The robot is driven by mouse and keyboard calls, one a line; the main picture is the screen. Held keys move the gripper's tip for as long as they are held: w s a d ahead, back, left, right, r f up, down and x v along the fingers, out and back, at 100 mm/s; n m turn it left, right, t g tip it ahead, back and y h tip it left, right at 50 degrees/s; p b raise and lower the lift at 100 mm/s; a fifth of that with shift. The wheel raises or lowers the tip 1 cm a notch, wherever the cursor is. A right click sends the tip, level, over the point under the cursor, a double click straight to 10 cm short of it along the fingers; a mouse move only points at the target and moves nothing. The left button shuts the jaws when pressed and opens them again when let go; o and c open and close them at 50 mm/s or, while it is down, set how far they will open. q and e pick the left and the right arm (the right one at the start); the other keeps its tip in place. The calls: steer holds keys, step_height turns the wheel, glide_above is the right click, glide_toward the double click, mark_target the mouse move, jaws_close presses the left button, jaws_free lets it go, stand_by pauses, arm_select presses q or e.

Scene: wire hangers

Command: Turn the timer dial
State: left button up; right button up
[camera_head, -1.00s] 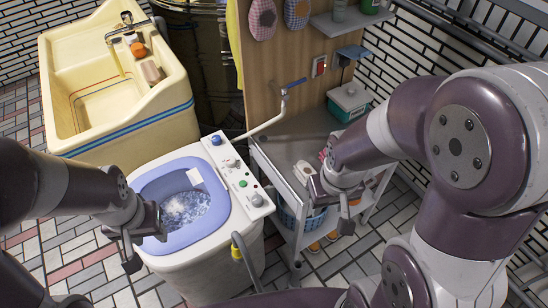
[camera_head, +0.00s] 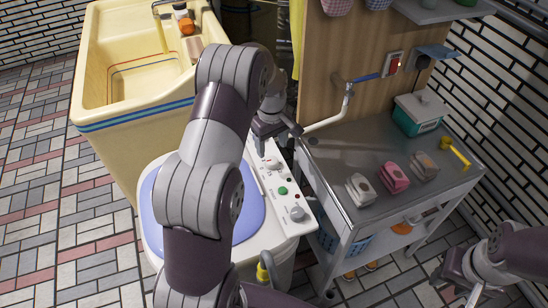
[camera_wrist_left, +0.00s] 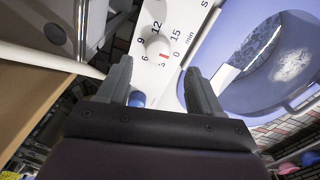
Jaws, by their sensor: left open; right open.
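The timer dial (camera_head: 272,164) is a white round knob on the washing machine's white control panel. In the left wrist view the dial (camera_wrist_left: 158,45) has a red mark and sits among numbers up to 15 min. Its red mark appears near the 0. My left gripper (camera_head: 274,134) is over the back end of the panel. In the left wrist view the open left fingers (camera_wrist_left: 160,85) are spread, with the dial ahead of the gap and a blue knob (camera_wrist_left: 137,99) between them. My right gripper (camera_head: 466,284) is open and empty above the floor at the lower right.
A green button (camera_head: 282,190) and a pale knob (camera_head: 297,213) are further along the panel. My left arm hides much of the blue tub (camera_head: 248,215). A cream sink (camera_head: 130,95) stands behind at left. A metal cart (camera_head: 335,150) with several small items stands at right.

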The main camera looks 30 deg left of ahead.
mark_target(272, 160)
arm_select(q)
step_height(272, 160, down, 6)
steer(key=shift+w+f, duration=0.1)
steer(key=shift+w, duration=0.05)
steer(key=c, duration=1.1)
steer(key=shift+o, duration=0.2)
